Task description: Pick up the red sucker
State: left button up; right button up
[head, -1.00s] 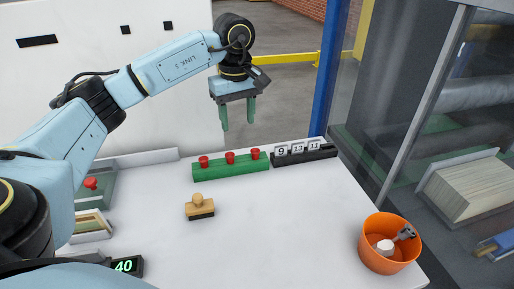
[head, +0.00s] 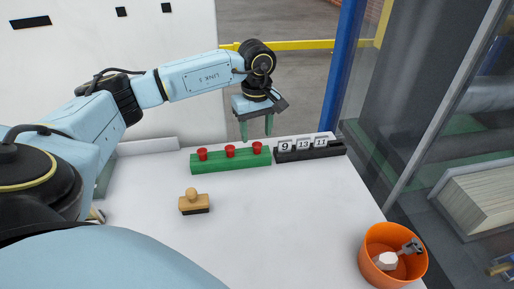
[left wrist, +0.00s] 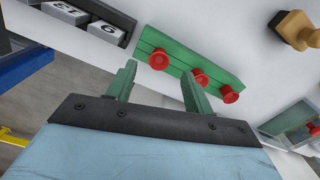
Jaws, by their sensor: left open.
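Three red suckers stand in a row on a green block (head: 232,164): the left one (head: 202,154), the middle one (head: 230,151) and the right one (head: 257,147). My left gripper (head: 256,136) is open and empty, with green fingers pointing down, close above and behind the right sucker. In the left wrist view, that end sucker (left wrist: 159,60) appears between the open fingertips (left wrist: 159,70), apart from them. The other two suckers (left wrist: 201,78) (left wrist: 230,94) lie beyond to the right. My right gripper is not in view.
A black holder (head: 310,153) with number cards stands right of the green block. A wooden stamp (head: 194,202) sits in front. An orange bucket (head: 372,250) with a white-headed tool is at the right front. The white table's middle is clear.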

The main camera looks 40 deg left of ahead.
aim_at(257, 144)
pick_arm(q)
notch_tip(257, 144, down, 4)
jog(key=shift+r, duration=0.1)
jog(key=shift+w, duration=0.1)
jog(key=c, duration=1.1)
jog(key=shift+o, duration=0.2)
jog(key=shift+r, duration=0.1)
